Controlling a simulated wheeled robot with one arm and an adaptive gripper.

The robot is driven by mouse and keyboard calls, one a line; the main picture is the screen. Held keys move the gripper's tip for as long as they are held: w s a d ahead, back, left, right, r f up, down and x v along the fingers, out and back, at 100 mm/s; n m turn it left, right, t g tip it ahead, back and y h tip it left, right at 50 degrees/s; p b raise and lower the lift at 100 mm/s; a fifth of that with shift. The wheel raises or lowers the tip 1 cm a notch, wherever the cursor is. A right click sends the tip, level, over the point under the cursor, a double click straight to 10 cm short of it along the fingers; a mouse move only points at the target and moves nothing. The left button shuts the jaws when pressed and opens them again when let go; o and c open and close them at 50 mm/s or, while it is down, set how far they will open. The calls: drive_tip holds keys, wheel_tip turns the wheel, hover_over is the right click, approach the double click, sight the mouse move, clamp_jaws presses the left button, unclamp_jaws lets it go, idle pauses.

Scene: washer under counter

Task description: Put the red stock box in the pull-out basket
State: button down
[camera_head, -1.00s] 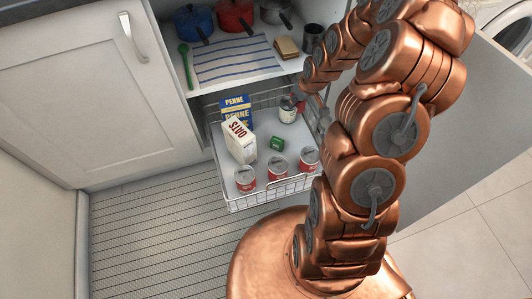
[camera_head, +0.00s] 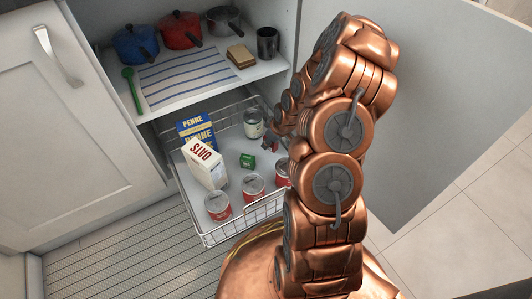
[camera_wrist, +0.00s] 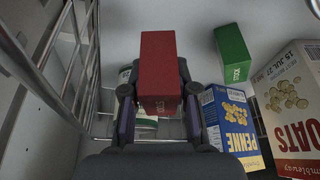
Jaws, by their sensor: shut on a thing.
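The red stock box (camera_wrist: 160,65) is held upright between the fingers of my gripper (camera_wrist: 160,92) in the wrist view. My gripper is shut on it. In the head view my gripper (camera_head: 273,140) shows only in part at the right side of the pull-out basket (camera_head: 213,238), close to the tin at the back; the arm hides much of this area. The wire basket is pulled out below the shelf. A green stock box (camera_head: 248,160) sits in its middle and also shows in the wrist view (camera_wrist: 232,54). Whether the red box touches the basket floor cannot be told.
The basket holds a penne box (camera_head: 197,130), an oats box (camera_head: 204,163), a pale tin (camera_head: 254,124) and red tins (camera_head: 218,206) along the front. Pots (camera_head: 180,30) stand on the shelf above. Floor shows clear around the green box.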

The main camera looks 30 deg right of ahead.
sight(269, 154)
drive_tip(key=shift+f+b, duration=0.7)
drive_tip(key=shift+f, duration=1.6)
drive_tip(key=shift+f, duration=0.15)
drive_tip(key=c, duration=0.9)
unclamp_jaws()
drive_tip(key=p+v, duration=0.4)
drive_tip(key=v, duration=0.8)
drive_tip(key=s+a+r+g, duration=0.4)
drive_tip(key=s+a+r, duration=0.5)
drive_tip(key=a+r, duration=0.4)
drive_tip(key=s+a+r+m+g, duration=0.1)
drive_tip(key=s+a+r, duration=0.2)
drive_tip(key=s, duration=0.3)
drive_tip(key=s+a+r+m+g, duration=0.1)
drive_tip(key=s+a+r, duration=0.2)
drive_tip(key=s, duration=0.3)
drive_tip(key=s+a+r+m+g+h, duration=0.1)
drive_tip(key=s+a+r, duration=0.2)
drive_tip(key=s+r, duration=0.2)
drive_tip(key=shift+s+a+g, duration=0.3)
drive_tip(key=shift+s, duration=0.5)
